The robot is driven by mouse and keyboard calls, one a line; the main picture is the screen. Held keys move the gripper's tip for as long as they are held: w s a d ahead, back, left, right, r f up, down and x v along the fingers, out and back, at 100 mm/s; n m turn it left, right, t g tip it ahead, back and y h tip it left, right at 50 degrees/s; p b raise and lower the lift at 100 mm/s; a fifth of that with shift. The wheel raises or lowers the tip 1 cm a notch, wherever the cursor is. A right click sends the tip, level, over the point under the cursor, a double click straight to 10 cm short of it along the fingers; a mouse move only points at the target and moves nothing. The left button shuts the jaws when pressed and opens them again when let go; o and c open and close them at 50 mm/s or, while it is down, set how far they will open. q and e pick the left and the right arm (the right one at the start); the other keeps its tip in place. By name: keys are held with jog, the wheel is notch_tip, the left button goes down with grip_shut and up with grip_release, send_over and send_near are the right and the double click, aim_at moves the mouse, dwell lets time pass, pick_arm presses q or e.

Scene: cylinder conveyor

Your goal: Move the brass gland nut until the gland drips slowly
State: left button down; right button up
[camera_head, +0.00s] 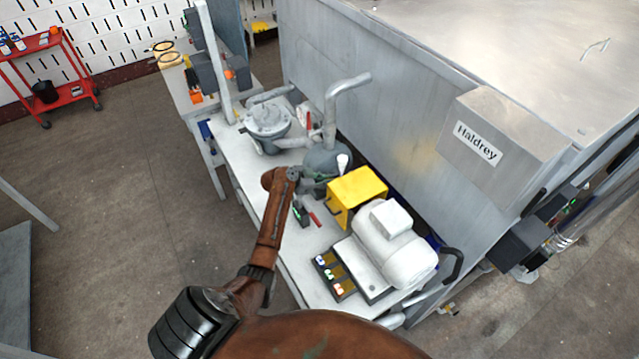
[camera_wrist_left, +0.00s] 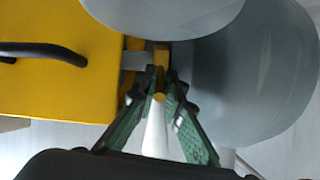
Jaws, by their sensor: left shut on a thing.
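The grey pump body (camera_head: 326,160) stands on the white bench, beside a yellow guard (camera_head: 357,187). My left gripper (camera_head: 311,183) reaches in low between them; its fingertips are hard to make out from the head. In the left wrist view my green-padded fingers (camera_wrist_left: 160,92) close together on a small brass piece, the gland nut (camera_wrist_left: 161,56), at a grey shaft between the yellow guard (camera_wrist_left: 60,85) and the rounded grey pump body (camera_wrist_left: 255,80). A pale cone (camera_wrist_left: 156,135) shows between the fingers. No drip can be made out. My right gripper is not in view.
A white motor (camera_head: 397,245) stands at the near end of the bench, beside a tray of small parts (camera_head: 333,276). A red-handled item (camera_head: 314,219) lies near my wrist. Pipework (camera_head: 331,110) and a large grey tank (camera_head: 400,120) stand close behind. The floor at left is clear.

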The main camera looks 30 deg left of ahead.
pick_arm(q)
jog(key=c, duration=2.3)
grip_release()
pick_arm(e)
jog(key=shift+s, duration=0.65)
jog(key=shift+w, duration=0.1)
pick_arm(q)
jog(key=shift+s+a, duration=0.1)
jog(key=v, duration=1.2)
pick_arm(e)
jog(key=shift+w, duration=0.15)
